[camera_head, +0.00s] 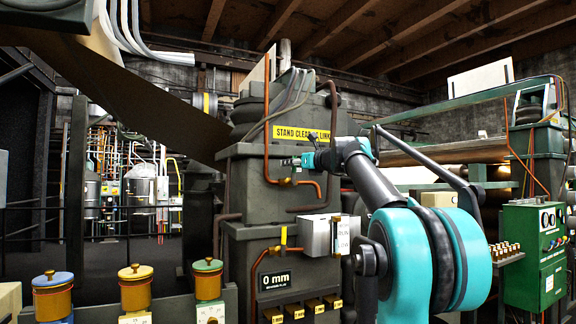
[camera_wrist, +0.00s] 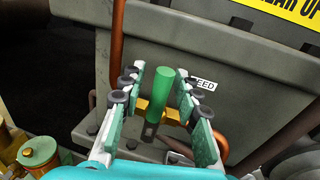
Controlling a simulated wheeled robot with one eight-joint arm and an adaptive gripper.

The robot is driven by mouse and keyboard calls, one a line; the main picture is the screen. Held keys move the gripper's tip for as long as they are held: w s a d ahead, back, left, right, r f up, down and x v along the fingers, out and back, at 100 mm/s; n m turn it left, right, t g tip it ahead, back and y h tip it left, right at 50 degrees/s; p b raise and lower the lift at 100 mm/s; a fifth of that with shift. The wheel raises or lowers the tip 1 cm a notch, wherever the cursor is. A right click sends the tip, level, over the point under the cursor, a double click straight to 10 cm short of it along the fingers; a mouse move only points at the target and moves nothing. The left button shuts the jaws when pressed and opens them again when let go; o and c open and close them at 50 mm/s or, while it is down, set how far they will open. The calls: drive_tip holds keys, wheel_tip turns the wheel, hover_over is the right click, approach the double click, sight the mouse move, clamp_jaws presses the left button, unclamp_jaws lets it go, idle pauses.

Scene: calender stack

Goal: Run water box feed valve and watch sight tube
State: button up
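The feed valve has a green lever handle (camera_wrist: 160,97) on a brass body (camera_wrist: 145,108), beside a white label (camera_wrist: 203,84) reading "FEED". In the wrist view the handle stands between my gripper's two fingers (camera_wrist: 174,74), with visible gaps on both sides. My gripper is open around the handle and not clamped on it. In the head view my gripper (camera_head: 292,162) is at the grey machine, just above the brass valve body (camera_head: 286,182) on the copper pipe. The probable sight tube (camera_head: 336,234) is a slim upright piece beside a "RUN"/"LOW" plate; its level is too small to read.
A pale grey box (camera_head: 316,237) adjoins the tube. Below are a "0 mm" display (camera_head: 276,279) and several yellow-labelled blocks. Copper pipes (camera_head: 266,120) run close around the valve. Several capped pots (camera_head: 136,286) stand at front left. A green control cabinet (camera_head: 533,250) stands right.

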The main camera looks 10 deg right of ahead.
drive_tip(key=shift+x, duration=1.05)
clamp_jaws()
